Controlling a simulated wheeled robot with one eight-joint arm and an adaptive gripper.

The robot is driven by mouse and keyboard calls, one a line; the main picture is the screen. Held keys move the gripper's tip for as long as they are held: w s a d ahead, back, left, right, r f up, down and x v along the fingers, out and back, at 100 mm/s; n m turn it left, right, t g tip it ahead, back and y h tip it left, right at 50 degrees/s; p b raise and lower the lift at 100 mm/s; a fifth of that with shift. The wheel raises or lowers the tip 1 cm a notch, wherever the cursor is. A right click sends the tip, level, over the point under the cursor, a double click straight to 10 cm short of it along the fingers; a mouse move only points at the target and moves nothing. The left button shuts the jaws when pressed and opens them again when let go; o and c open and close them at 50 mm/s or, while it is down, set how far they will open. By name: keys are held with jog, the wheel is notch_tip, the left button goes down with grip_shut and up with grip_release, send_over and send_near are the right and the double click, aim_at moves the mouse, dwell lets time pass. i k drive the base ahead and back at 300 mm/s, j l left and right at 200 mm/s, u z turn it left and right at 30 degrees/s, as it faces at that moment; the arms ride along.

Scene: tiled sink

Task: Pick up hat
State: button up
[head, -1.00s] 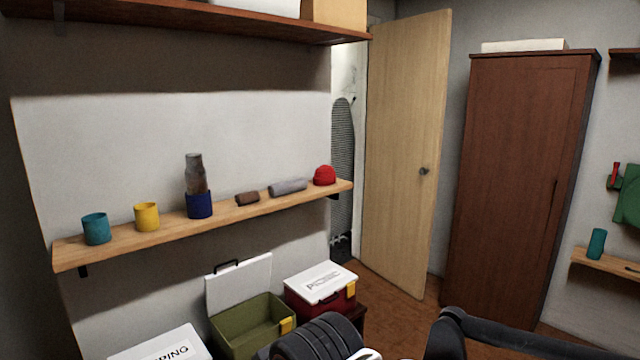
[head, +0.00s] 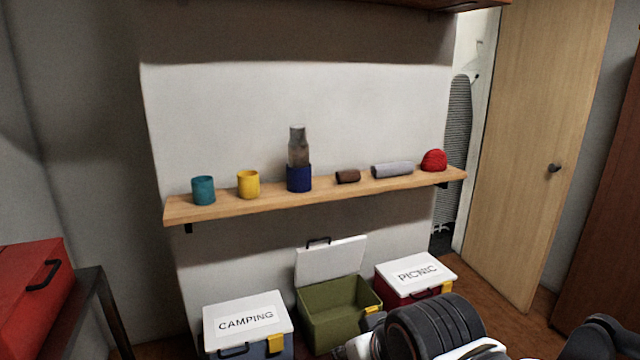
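A red knitted-looking hat (head: 434,160) sits at the right end of a wooden wall shelf (head: 230,207) in the head view. It rests upright on the shelf, apart from the grey roll to its left. Parts of my arm show at the bottom right of the view, well below and in front of the shelf. My gripper's fingertips cannot be made out, and nothing of mine touches the hat.
The shelf also holds a teal cup (head: 203,190), yellow cup (head: 248,184), bottle in a blue holder (head: 299,178), brown roll (head: 348,177) and grey roll (head: 392,169). Below stand camping (head: 246,318), open green (head: 338,312) and picnic (head: 415,270) boxes. A door (head: 535,150) is right.

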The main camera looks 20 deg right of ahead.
aim_at(435, 160)
jog(key=i+l, duration=0.15)
jog(key=l, duration=0.25)
jog(key=i+l, duration=0.1)
jog(key=l, duration=0.35)
jog(key=i+l, duration=0.15)
jog(key=l, duration=0.25)
jog(key=i+l, duration=0.15)
jog(key=l, duration=0.25)
jog(key=i+l+u, duration=0.1)
jog(key=l, duration=0.35)
jog(key=i+l, duration=0.15)
jog(key=l, duration=0.25)
jog(key=i+l, duration=0.15)
jog(key=l, duration=0.3)
